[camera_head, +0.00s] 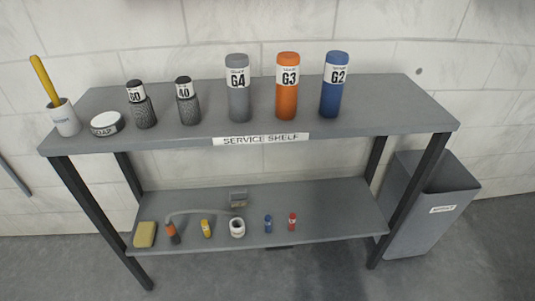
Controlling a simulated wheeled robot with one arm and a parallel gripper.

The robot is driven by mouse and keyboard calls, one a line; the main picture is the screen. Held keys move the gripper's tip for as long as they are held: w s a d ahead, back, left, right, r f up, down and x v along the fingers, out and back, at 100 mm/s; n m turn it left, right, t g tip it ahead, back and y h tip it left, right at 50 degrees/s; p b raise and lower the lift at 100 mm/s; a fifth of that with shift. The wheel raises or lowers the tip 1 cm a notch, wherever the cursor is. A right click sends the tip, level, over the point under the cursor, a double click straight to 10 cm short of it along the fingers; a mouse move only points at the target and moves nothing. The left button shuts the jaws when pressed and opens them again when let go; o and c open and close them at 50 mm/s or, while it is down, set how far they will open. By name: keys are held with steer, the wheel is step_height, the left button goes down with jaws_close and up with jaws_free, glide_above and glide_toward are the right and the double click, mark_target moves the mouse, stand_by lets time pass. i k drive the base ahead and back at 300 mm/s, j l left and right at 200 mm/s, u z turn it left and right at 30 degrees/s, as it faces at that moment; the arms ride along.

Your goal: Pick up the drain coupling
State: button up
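No part carries a readable drain coupling label, so I cannot tell for certain which one it is. On the lower shelf, a small orange and dark fitting (173,234) stands at the left with a thin grey curved hose or tube (200,212) beside it. To its right is a white ring-shaped piece (237,228) with a dark opening at the top. Either could be the coupling. A small yellow piece (206,229) stands between them. My gripper is not in view.
The grey service shelf (320,210) has a labelled upper board holding several bottles and cylinders, including orange G3 (287,87). The lower board also holds a yellow sponge (145,234), a grey block (238,199), and small blue (268,224) and red (292,222) pieces. A grey bin (430,215) stands right.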

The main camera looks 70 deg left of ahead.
mark_target(169, 228)
steer(key=u, duration=3.35)
steer(key=i+j+z, duration=0.1)
steer(key=j, duration=0.45)
steer(key=i+j+z, duration=0.15)
steer(key=j, duration=0.4)
steer(key=j+z, duration=0.1)
steer(key=j, duration=0.45)
